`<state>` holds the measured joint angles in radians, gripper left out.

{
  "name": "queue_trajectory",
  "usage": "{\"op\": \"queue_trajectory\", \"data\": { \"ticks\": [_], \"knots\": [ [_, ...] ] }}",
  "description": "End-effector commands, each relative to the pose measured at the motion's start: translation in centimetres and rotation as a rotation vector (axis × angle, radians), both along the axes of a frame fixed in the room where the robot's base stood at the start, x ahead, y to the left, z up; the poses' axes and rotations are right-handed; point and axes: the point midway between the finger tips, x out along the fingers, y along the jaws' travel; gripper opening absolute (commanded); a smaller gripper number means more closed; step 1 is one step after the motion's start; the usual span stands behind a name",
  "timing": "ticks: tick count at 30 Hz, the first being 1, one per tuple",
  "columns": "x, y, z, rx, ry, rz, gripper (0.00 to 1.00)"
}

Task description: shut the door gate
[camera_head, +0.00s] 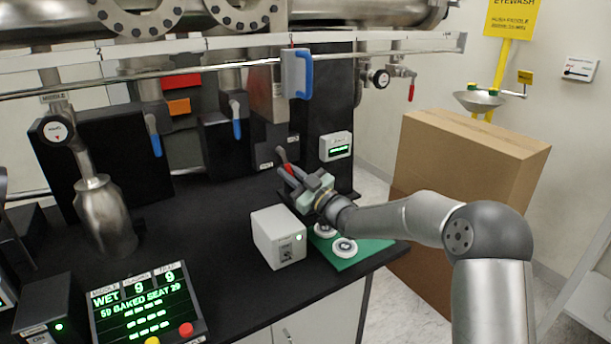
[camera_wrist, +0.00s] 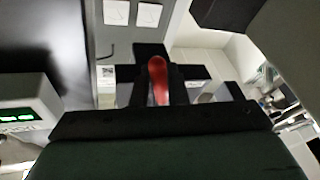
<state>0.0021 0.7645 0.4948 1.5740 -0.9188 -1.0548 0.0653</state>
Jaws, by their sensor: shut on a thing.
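My gripper (camera_head: 286,172) is at the front of a dark upright panel over the black bench. Its fingers are closed around a red handle (camera_head: 284,156), which also shows between the dark fingers in the wrist view (camera_wrist: 158,80). The handle belongs to a grey upright unit (camera_head: 270,100) with small white labels. The fingers hide the handle's lower part. No label in view names the door gate, and I cannot tell from these frames how far it is open.
A grey plate with a blue handle (camera_head: 303,74) hangs on the rail above. A grey box (camera_head: 279,238) stands left of my gripper, with white round pads (camera_head: 345,247) on a green mat below. A small green display (camera_head: 336,147) is to the right. A cardboard box (camera_head: 460,155) stands further right.

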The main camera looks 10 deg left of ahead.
Motion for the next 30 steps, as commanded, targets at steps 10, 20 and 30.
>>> {"op": "queue_trajectory", "data": {
  "ticks": [10,20,30],
  "knots": [
    [-0.2,0.3,-0.2,0.004,0.01,0.005,0.0],
    [-0.2,0.4,-0.1,0.005,0.008,0.004,0.35],
    [-1.0,-1.3,-0.6,0.004,0.008,0.003,0.35]
  ]
}}
